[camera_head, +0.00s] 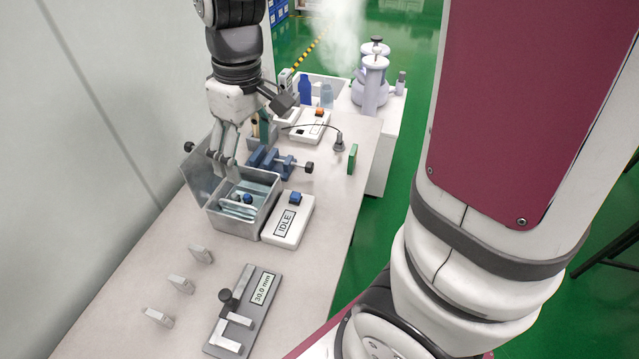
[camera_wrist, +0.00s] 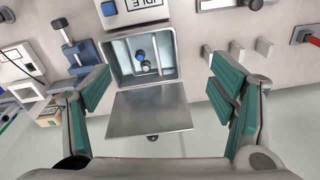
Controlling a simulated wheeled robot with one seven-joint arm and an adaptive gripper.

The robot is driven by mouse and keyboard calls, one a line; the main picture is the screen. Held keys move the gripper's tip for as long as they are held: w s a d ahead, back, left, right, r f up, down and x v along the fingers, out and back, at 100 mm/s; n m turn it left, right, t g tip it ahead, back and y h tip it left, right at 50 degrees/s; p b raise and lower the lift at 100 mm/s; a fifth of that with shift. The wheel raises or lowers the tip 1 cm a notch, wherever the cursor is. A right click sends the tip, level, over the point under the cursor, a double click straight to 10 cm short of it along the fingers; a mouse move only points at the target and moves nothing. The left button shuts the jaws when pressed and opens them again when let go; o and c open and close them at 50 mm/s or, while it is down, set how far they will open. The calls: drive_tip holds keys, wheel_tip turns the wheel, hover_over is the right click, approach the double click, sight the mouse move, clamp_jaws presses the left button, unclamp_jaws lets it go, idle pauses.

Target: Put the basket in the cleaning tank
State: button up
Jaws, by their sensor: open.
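The cleaning tank (camera_head: 262,220) is an open grey metal box on the bench, with bluish liquid inside. Its lid (camera_head: 199,172) stands open at the left side; in the wrist view the flat lid (camera_wrist: 150,112) lies below the tank (camera_wrist: 112,62). A blue-knobbed piece (camera_head: 248,199) with pale bars sits inside the tank and appears to be the basket; its knob also shows in the wrist view (camera_wrist: 140,54). My gripper (camera_head: 226,162) is open and empty above the tank's lid side, its fingers (camera_wrist: 165,92) wide apart.
A white control box (camera_head: 289,222) marked IDLE stands right of the tank. A blue clamp (camera_head: 275,163) is behind it. Several small grey blocks (camera_head: 181,284) and a 30.0 mm gauge (camera_head: 240,310) lie in front. Bare bench shows between them.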

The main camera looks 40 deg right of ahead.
drive_tip(key=s+r+m+t, duration=0.1)
drive_tip(key=s+r+m, duration=0.1)
drive_tip(key=s, duration=0.8)
drive_tip(key=s+r+m, duration=0.2)
drive_tip(key=s+r, duration=0.2)
drive_tip(key=s, duration=0.6)
drive_tip(key=shift+d+r+m+t+h, duration=0.3)
drive_tip(key=shift+r+m+t+h, duration=0.05)
drive_tip(key=shift+m+t+h, duration=0.05)
wheel_tip(320, 180, up, 9)
drive_tip(key=t+p, duration=0.1)
drive_tip(key=p, duration=0.6)
drive_tip(key=shift+t, duration=0.4)
drive_tip(key=shift+d, duration=0.1)
